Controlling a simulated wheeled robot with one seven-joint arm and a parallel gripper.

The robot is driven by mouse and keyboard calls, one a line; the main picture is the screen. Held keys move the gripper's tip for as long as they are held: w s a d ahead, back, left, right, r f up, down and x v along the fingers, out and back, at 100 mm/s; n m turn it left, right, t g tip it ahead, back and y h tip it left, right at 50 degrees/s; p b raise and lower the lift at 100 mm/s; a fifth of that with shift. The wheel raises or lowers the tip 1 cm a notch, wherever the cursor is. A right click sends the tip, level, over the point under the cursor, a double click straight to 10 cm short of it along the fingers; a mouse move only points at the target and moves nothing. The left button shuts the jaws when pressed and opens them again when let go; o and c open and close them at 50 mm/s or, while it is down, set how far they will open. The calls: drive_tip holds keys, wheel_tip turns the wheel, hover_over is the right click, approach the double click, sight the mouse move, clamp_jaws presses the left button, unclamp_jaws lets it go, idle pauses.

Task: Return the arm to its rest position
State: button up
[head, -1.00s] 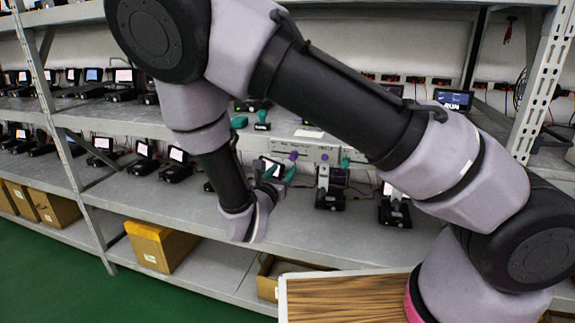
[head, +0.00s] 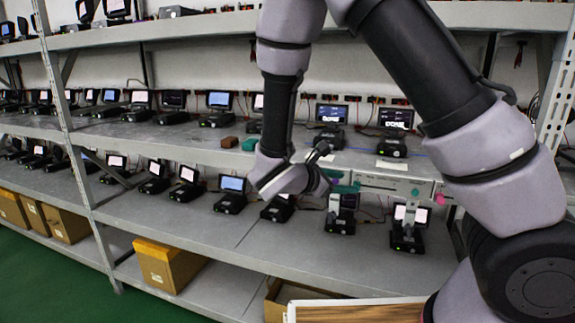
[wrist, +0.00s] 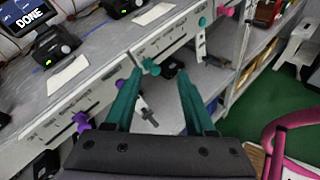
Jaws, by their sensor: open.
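My arm hangs across the front of the racks in the head view, its wrist low before the shelf edge. My gripper (wrist: 160,95) shows in the wrist view with two teal fingers spread apart and nothing between them. Its fingertips point at the rack's front rail (wrist: 160,40), with a teal knob (wrist: 150,66) beyond the gap. In the head view my gripper (head: 338,182) is small and partly hidden by the wrist. I cannot tell whether a finger touches the rail.
Shelves hold several small devices with screens; one screen reads DONE (wrist: 41,46). Purple (wrist: 81,121) and pink (wrist: 225,11) knobs sit along the rail. A yellow-brown box (head: 168,264) stands on the lower shelf. A wood-grained top (head: 360,313) is close in front. Green floor (head: 40,280) is clear at left.

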drive_tip(key=s+d+r+m+g+y, duration=0.6)
drive_tip(key=s+d+r+m+g, duration=0.2)
drive_tip(key=d+m, duration=0.45)
drive_tip(key=s+a+r+m+t+y, duration=0.1)
drive_tip(key=s+r+m+t+y, duration=0.2)
drive_tip(key=r+m, duration=0.3)
drive_tip(key=s+r+m+t+y, duration=0.2)
drive_tip(key=r+m+t+y, duration=0.1)
drive_tip(key=r+m, duration=0.3)
wheel_tip(320, 180, up, 3)
drive_tip(key=shift+s+a+f+t+y, duration=0.15)
drive_tip(key=shift+s+a+t+y, duration=0.15)
drive_tip(key=shift+s+a+y, duration=0.15)
